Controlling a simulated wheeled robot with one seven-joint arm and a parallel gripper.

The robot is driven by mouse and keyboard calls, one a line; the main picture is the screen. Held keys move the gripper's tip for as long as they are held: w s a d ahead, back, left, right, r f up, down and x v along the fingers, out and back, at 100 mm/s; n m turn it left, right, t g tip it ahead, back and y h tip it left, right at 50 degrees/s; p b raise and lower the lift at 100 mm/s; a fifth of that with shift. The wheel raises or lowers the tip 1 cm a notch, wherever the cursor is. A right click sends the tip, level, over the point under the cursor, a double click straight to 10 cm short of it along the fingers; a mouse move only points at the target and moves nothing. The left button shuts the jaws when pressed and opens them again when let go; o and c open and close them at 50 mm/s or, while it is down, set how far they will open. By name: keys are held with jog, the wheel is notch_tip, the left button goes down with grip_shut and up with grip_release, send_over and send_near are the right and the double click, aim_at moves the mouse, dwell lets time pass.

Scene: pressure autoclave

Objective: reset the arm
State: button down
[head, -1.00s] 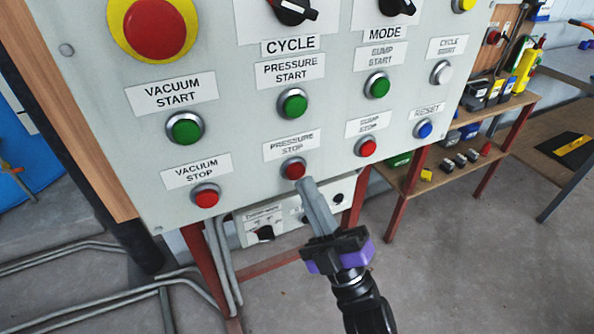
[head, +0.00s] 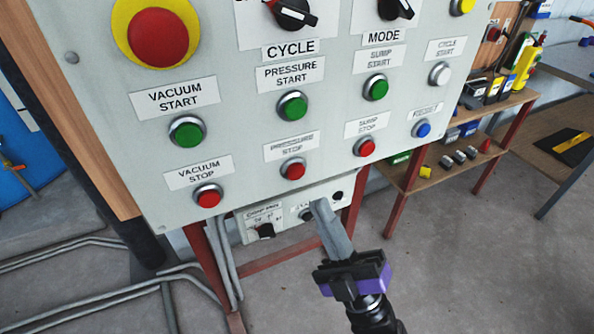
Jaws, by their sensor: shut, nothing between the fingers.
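My gripper (head: 320,206) is shut and empty, its grey fingers together and pointing up toward the control panel (head: 240,136). It is below and to the right of the red pressure stop button (head: 293,168), apart from it in the picture. The whole front of that button shows. The purple and black gripper body and the arm come in from the bottom of the head view.
The panel carries a large red emergency button (head: 158,37), green start buttons and black knobs. A smaller control box (head: 290,214) sits below it, partly behind my fingers. Grey pipes (head: 90,245) run at lower left. A wooden shelf (head: 430,185) stands right. Floor at lower right is clear.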

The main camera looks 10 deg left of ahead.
dwell(0.6)
jog(key=s+d+f+m+t+h+p, duration=0.1)
jog(key=s+d+f+m+h, duration=0.2)
jog(key=s+d+m+h, duration=0.35)
jog(key=s+d+f+m+t+h, duration=0.1)
jog(key=s+d+f+m+h, duration=0.2)
jog(key=d+m+h, duration=0.5)
jog(key=s+d+f+m+g+h+p, duration=0.1)
jog(key=s+d+f+m+g+h, duration=0.1)
jog(key=s, duration=0.8)
jog(key=s+d+f+m+g+h+p, duration=0.1)
jog(key=s+d+f+m+g+h, duration=0.1)
jog(key=s, duration=0.8)
jog(key=d+m+g+h, duration=0.1)
jog(key=d+m+g, duration=0.1)
jog(key=m, duration=0.1)
jog(key=shift+s+d, duration=0.25)
jog(key=shift+d, duration=0.05)
jog(key=shift+f, duration=0.1)
